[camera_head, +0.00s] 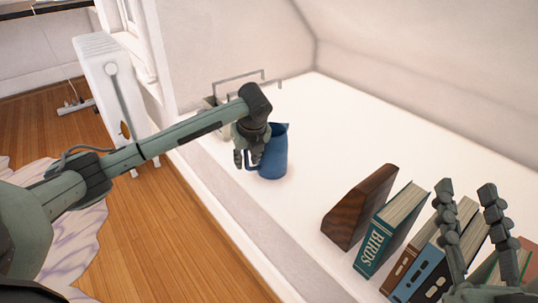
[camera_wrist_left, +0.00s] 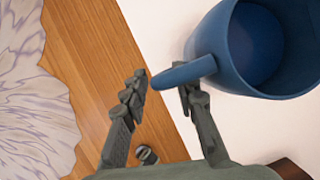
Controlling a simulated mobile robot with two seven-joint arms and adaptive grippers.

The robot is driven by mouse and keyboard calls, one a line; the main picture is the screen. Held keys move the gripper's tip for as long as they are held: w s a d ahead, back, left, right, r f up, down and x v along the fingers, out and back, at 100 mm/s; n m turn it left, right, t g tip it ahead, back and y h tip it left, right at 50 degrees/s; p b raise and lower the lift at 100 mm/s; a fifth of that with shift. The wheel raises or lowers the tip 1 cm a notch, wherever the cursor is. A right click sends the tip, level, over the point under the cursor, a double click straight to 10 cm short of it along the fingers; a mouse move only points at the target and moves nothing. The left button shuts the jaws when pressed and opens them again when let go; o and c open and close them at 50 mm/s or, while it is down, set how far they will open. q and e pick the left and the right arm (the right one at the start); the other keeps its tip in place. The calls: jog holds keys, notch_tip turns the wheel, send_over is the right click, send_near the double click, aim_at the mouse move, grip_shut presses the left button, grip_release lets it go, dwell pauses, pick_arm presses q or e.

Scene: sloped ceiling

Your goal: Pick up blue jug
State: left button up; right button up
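The blue jug (camera_head: 273,152) stands upright on the white ledge, its handle turned left towards my left gripper. My left gripper (camera_head: 249,158) is at the handle side, pointing down. In the left wrist view the jug (camera_wrist_left: 255,45) fills the upper right, and its handle (camera_wrist_left: 185,73) reaches into the space between the fingers of the left gripper (camera_wrist_left: 162,92). The fingers are apart, one on the outer side of the handle and one partly hidden under it. Contact cannot be told. My right gripper (camera_head: 468,205) is open and empty above the books at the lower right.
A brown wooden bookend (camera_head: 359,206), a teal BIRDS book (camera_head: 389,228) and several other books stand on the ledge (camera_head: 350,120) to the right. A grey wire-handled object (camera_head: 213,102) is behind my left arm. A white heater (camera_head: 108,75) stands on the wooden floor.

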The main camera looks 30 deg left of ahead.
pick_arm(q)
grip_shut()
jog(key=shift+r, duration=0.15)
jog(key=shift+w+r, duration=0.1)
jog(key=shift+r, duration=0.35)
notch_tip(320, 180, up, 4)
jog(key=shift+f+p, duration=0.25)
jog(key=shift+p, duration=0.05)
pick_arm(e)
jog(key=shift+w+d+f+g+h, duration=0.2)
jog(key=shift+w+f+g, duration=0.1)
jog(key=shift+f, duration=0.3)
jog(key=shift+w+d+f+g+h, duration=0.1)
jog(key=shift+w+f+g+h, duration=0.15)
jog(key=shift+f, duration=0.3)
pick_arm(q)
jog(key=s+a+r, duration=0.1)
jog(key=a+r, duration=0.5)
jog(key=a, duration=0.5)
jog(key=shift+s+a+r, duration=0.25)
jog(key=shift+s+a, duration=0.05)
jog(key=shift+s, duration=0.1)
pick_arm(e)
jog(key=shift+w+d+f+g+h, duration=0.1)
jog(key=shift+d+f+g+h, duration=0.1)
jog(key=shift+f, duration=0.2)
jog(key=shift+d+f+g+h, duration=0.1)
jog(key=shift+f+g, duration=0.05)
jog(key=shift+f, duration=0.25)
